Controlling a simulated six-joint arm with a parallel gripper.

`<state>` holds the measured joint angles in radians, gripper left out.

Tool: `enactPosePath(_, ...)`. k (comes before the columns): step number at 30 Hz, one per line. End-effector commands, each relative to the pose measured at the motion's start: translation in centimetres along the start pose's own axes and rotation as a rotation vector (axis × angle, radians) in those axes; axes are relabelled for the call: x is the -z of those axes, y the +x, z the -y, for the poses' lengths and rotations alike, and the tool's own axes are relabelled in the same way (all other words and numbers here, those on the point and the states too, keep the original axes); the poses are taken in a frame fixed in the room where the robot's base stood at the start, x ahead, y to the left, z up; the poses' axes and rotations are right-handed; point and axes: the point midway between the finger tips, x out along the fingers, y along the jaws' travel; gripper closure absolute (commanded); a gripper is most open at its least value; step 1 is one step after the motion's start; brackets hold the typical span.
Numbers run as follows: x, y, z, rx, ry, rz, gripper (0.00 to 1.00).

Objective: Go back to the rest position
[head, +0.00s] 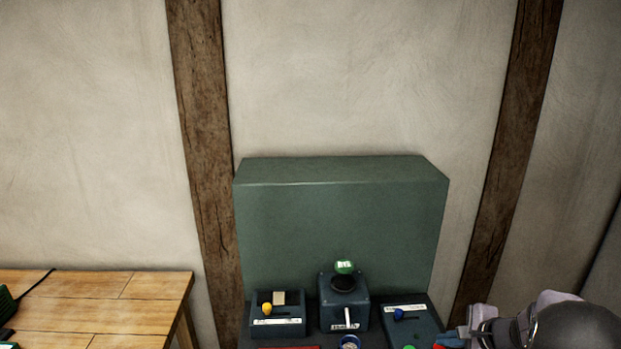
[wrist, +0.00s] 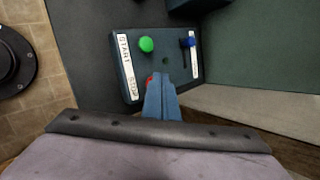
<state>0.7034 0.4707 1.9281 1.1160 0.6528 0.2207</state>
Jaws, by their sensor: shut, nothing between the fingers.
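My gripper (wrist: 161,80) is shut and empty in the wrist view, its blue-grey fingers held together over the lower edge of a dark box (wrist: 128,62) labelled START and STOP. The fingertips are beside a red button (wrist: 150,78), which they partly hide. I cannot tell whether they touch it. A green button (wrist: 146,44) and a blue-knobbed lever (wrist: 188,41) are on the same box. In the head view my gripper (head: 446,340) shows at the bottom right, partly cut off by the frame edge, beside the box with the blue knob (head: 398,315).
A green cabinet (head: 340,220) stands behind the controls. A wooden table (head: 95,300) is at far left. The wall (head: 370,80) above is bare.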

Motion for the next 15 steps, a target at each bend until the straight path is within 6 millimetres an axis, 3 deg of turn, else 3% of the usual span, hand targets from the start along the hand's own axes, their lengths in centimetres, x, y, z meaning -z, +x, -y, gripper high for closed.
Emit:
enactPosePath(4, -0.6, 0.2, -9.2, -0.244, -0.252, 0.039, 1.0)
enactPosePath(9, -2.0, -3.0, -18.6, -0.515, -0.587, 0.121, 1.0)
enactPosePath(15, -5.4, -7.9, -25.9, -0.785, -1.06, 0.232, 1.0)
